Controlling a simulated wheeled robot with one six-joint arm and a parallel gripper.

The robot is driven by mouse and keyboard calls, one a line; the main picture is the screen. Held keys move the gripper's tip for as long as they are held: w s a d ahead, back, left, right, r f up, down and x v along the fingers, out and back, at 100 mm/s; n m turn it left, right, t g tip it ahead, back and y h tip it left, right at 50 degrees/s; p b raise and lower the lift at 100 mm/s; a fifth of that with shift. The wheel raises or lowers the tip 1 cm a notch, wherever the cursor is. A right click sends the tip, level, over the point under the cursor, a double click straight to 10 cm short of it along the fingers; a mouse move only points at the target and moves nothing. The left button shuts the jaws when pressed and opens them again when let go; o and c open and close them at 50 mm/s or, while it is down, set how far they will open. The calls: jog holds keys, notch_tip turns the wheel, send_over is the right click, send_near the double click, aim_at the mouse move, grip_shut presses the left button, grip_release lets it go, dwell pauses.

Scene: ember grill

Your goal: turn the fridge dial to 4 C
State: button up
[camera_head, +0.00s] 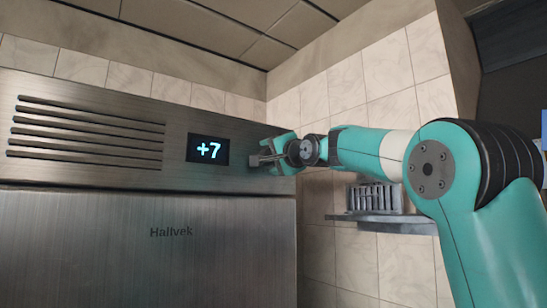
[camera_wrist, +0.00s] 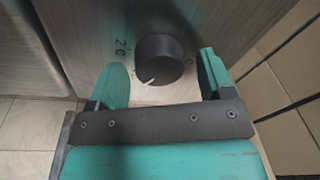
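The steel fridge (camera_head: 90,240) stands at the left in the head view. Its display (camera_head: 208,150) reads +7. The dial is a round black knob (camera_wrist: 159,57) in the wrist view, with a white pointer line toward its lower left. A marking (camera_wrist: 122,46) that looks like 2°C is printed left of it, and part of another mark shows at its right. My gripper (camera_head: 268,158) is at the panel right of the display. In the wrist view my gripper (camera_wrist: 160,68) is open, one finger on each side of the knob, with visible gaps. The knob is hidden in the head view.
A vent grille (camera_head: 85,133) is left of the display. A wall shelf (camera_head: 385,220) with a metal rack (camera_head: 376,198) is right of the fridge, below my forearm. The tiled wall (camera_head: 340,95) is close behind.

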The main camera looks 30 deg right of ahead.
jog(key=shift+s+f, duration=0.1)
jog(key=s+f+b, duration=0.1)
jog(key=s+b, duration=0.7)
jog(key=s, duration=0.9)
jog(key=shift+a+f, duration=0.25)
jog(key=shift+f, duration=0.1)
jog(key=w+a+f+n+g+y, duration=0.1)
jog(key=a+f+n+g+y, duration=0.15)
jog(key=a+f, duration=0.45)
jog(key=a+f+n+g+y, duration=0.1)
jog(key=a+f+n+g, duration=0.25)
jog(key=f, duration=0.75)
jog(key=w+a+f+n+g+y, duration=0.1)
jog(key=a+f+n+g+y, duration=0.15)
jog(key=a+f, duration=0.5)
jog(key=s+a+f+n+g, duration=0.2)
jog(key=s+f+n+g, duration=0.1)
jog(key=s+f, duration=0.4)
jog(key=s+a+f+n+g+h, duration=0.1)
jog(key=s+a+f+n+g, duration=0.2)
jog(key=s+f, duration=0.4)
jog(key=s+a+f+n+g, duration=0.3)
jog(key=s+f+n+g, duration=0.1)
jog(key=s+f, duration=0.3)
notch_tip(320, 180, down, 2)
jog(key=shift+n+g, duration=0.35)
jog(key=shift+n, duration=0.5)
